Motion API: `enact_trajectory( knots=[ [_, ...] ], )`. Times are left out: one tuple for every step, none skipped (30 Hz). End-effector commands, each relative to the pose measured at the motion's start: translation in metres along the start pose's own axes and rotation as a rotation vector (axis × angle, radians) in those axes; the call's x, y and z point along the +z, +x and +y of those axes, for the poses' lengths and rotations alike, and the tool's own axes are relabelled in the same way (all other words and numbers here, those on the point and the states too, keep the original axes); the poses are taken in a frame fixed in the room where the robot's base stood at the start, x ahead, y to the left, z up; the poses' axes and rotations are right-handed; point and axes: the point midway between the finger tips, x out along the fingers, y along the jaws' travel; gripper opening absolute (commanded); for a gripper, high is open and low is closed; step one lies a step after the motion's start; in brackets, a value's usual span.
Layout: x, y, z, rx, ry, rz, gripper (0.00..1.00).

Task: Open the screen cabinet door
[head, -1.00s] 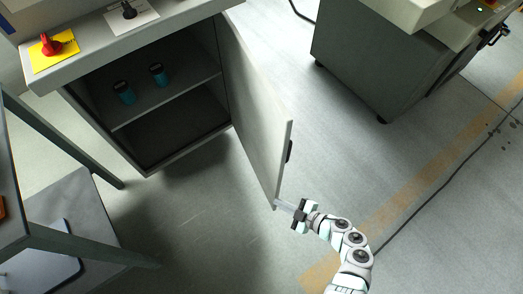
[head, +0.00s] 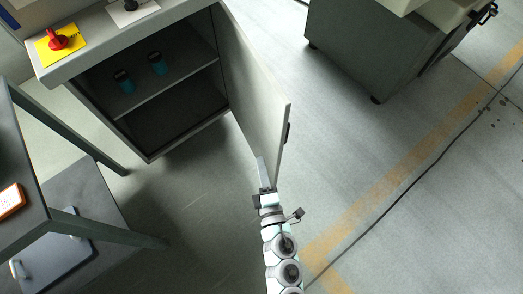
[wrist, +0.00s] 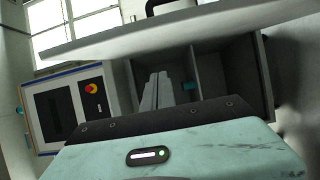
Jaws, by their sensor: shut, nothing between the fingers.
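The screen cabinet door (head: 256,88) stands wide open, swung out from the right side of the cabinet (head: 150,158). Its dark handle (head: 287,132) is on the outer face near the free edge. My gripper (head: 262,162) is shut and empty, at the inner side of the door near its lower free corner. I cannot tell whether the fingers touch the door. In the wrist view the shut fingers (wrist: 157,90) point toward the open cabinet interior (wrist: 242,72), and the door (wrist: 190,30) crosses above them.
Two blue-labelled containers (head: 126,84) (head: 158,65) stand on the cabinet shelf. A red switch on a yellow plate (head: 58,40) is on top. A dark table (head: 20,200) stands left and a grey machine (head: 365,45) upper right. Floor between is clear.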

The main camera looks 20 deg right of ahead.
Motion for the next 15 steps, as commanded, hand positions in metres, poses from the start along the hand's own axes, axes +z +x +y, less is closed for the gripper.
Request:
enact_trajectory(
  knots=[
    [-0.002, 0.008, 0.000, 0.002, 0.000, 0.005, 0.00],
    [-0.002, 0.013, 0.001, 0.002, 0.000, 0.004, 0.00],
    [-0.002, 0.020, 0.001, 0.004, -0.001, 0.004, 0.00],
    [-0.001, 0.026, 0.002, 0.005, -0.001, 0.004, 0.00],
    [-0.001, 0.032, 0.002, 0.006, -0.001, 0.004, 0.00],
    [-0.002, 0.040, 0.002, 0.006, -0.001, 0.005, 0.00],
    [-0.003, 0.045, 0.002, 0.005, 0.000, 0.006, 0.00],
    [-0.002, 0.051, 0.002, 0.004, 0.000, 0.006, 0.00],
    [-0.002, 0.059, 0.002, 0.004, 0.000, 0.006, 0.00],
    [-0.002, 0.065, 0.001, 0.004, -0.001, 0.007, 0.00],
    [-0.002, 0.070, 0.001, 0.003, 0.000, 0.006, 0.00],
    [-0.002, 0.076, 0.001, 0.002, 0.001, 0.005, 0.00],
    [-0.002, 0.082, 0.001, 0.003, 0.001, 0.004, 0.00],
    [-0.002, 0.087, 0.002, 0.004, 0.001, 0.004, 0.00],
    [-0.002, 0.094, 0.002, 0.005, 0.000, 0.004, 0.00]
  ],
)
